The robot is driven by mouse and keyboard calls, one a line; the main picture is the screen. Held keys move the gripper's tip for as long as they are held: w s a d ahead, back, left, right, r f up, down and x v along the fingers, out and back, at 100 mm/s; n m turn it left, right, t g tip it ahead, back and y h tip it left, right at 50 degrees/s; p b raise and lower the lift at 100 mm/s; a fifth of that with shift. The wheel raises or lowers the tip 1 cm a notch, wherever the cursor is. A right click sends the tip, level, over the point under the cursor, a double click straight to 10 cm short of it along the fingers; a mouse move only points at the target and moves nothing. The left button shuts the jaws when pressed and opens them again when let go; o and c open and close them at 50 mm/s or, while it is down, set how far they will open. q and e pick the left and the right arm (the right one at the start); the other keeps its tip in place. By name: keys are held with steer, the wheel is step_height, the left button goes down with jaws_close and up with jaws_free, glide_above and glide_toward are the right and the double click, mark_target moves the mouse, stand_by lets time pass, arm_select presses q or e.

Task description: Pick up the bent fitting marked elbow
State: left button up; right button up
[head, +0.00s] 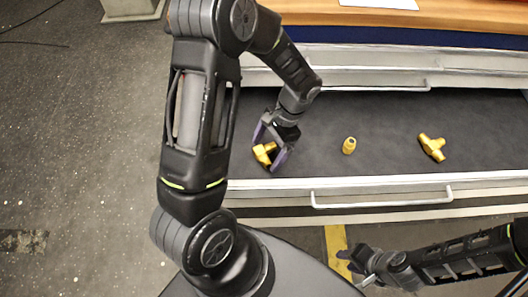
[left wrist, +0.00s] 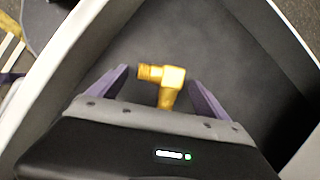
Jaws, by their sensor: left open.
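A yellow brass bent fitting, the elbow (head: 264,152), lies in the open drawer (head: 380,172) near its left end. It also shows in the left wrist view (left wrist: 168,82), between the two fingers. My left gripper (head: 270,148) is open over the elbow, with a purple finger on each side of it. In the left wrist view a gap shows between each finger and the fitting. No marking is readable on it. My right gripper (head: 358,262) is outside the drawer at the lower right, and its finger state is unclear.
A straight brass fitting (head: 349,146) and a brass tee (head: 432,147) lie further right in the drawer, with bare dark liner between. The drawer's front wall and handle (head: 382,200) run along the near side. A wooden worktop (head: 440,24) is above.

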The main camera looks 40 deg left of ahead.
mark_target(267, 152)
arm_select(q)
steer(key=shift+c, duration=0.2)
steer(key=c, duration=1.6)
steer(key=shift+r, duration=0.15)
step_height(267, 152, up, 10)
steer(key=shift+f, duration=0.1)
